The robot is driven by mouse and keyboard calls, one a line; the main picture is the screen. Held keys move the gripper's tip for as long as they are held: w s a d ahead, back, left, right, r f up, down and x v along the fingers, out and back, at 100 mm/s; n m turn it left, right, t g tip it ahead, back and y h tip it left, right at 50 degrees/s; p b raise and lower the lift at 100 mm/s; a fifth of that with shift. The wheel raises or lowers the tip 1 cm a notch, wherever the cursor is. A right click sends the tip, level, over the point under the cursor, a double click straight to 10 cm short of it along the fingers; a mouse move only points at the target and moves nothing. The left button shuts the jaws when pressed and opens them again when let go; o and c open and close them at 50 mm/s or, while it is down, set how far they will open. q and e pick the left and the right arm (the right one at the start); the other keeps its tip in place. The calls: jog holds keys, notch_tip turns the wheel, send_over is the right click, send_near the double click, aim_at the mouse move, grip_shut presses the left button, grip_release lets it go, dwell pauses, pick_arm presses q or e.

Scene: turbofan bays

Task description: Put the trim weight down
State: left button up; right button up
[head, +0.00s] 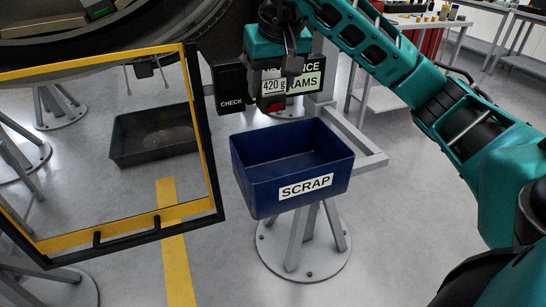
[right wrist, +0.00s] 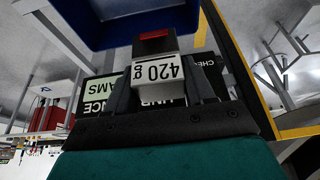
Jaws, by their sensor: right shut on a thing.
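The trim weight (head: 273,87), a pale block marked "420 g", is between the fingers of my right gripper (head: 274,82). In the right wrist view the same block (right wrist: 158,75) shows its label upside down, with my right gripper's fingers (right wrist: 158,88) shut on it from both sides. A dark part with a red patch (right wrist: 154,38) shows just beyond the weight. In the head view the weight appears above and behind the far rim of the blue SCRAP bin (head: 248,185), in front of the dark signs. I cannot tell whether it touches anything below. My left gripper is out of view.
The SCRAP bin stands on a grey pedestal and looks empty. Dark signs reading CHECK (head: 230,90) and GRAMS (head: 312,78) stand behind it. A yellow-edged framed panel (head: 206,150) stands at left, with a dark tray (head: 130,155) seen through it. Open floor lies at right.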

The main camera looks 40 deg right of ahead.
notch_tip(320, 180, down, 16)
jog(key=shift+r+b, duration=0.25)
jog(key=shift+b, duration=0.35)
jog(key=shift+f+b, duration=0.6)
jog(key=o, duration=1.4)
jog(key=shift+r, duration=0.1)
